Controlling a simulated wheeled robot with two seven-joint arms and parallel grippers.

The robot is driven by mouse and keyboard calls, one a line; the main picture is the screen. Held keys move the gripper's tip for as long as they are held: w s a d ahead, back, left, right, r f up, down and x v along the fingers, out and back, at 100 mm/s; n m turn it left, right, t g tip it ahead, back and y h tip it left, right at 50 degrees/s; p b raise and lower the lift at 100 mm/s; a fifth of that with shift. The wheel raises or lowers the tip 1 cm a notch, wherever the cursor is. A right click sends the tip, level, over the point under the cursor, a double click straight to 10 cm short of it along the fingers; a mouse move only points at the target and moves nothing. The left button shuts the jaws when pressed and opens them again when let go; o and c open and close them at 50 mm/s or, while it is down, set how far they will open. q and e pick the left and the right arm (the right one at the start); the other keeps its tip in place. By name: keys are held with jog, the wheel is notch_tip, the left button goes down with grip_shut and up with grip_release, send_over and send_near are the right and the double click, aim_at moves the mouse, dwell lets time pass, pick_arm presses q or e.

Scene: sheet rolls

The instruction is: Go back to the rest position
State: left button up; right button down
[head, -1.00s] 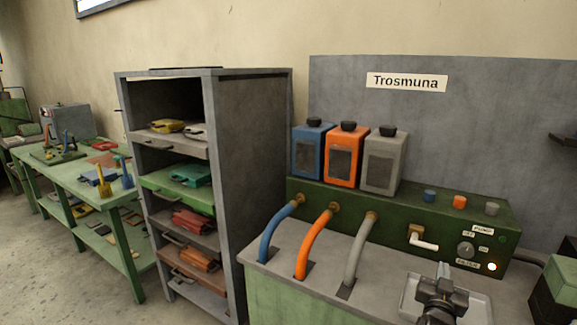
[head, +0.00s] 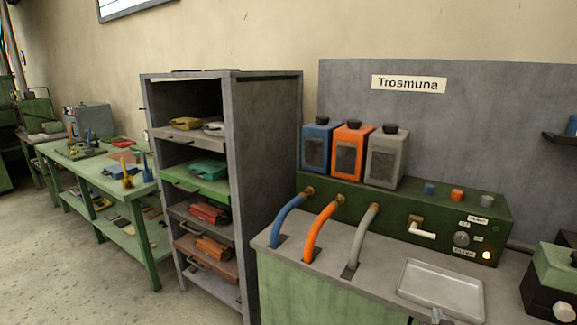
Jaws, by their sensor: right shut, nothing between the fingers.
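Only the tip of my right gripper (head: 437,316) shows, at the bottom edge of the head view, in front of the lower part of the metal tray (head: 450,278). It is shut and holds nothing. The rest of my right arm is below the picture. My left gripper is not in view.
A grey-topped bench (head: 340,265) carries a green control box (head: 400,215) with blue, orange and grey hoses. Blue, orange and grey canisters stand on the box. A grey shelf rack (head: 265,170) stands left of it, then a green worktable (head: 95,180). Open floor lies at lower left.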

jog(key=s+a+f+n+g+y, duration=0.2)
jog(key=s+a+f, duration=0.2)
jog(key=s+f, duration=0.15)
jog(key=s+a+f+n+g+y, duration=0.1)
jog(key=s+a+f+g+y, duration=0.2)
jog(key=s, duration=0.4)
jog(key=s+a+f+n+g, duration=0.1)
jog(key=s+a+f+g, duration=0.15)
jog(key=s, duration=0.75)
jog(key=s+a+f+n+g, duration=0.2)
jog(key=s+a+g, duration=0.15)
jog(key=s, duration=0.65)
notch_tip(320, 180, down, 25)
jog(key=s+g, duration=0.1)
jog(key=g, duration=0.1)
jog(key=s+d+f, duration=0.2)
jog(key=s+f, duration=1.4)
jog(key=shift+s+d+f+g, duration=0.15)
jog(key=shift+s+d+g, duration=0.15)
jog(key=shift+d+g, duration=0.1)
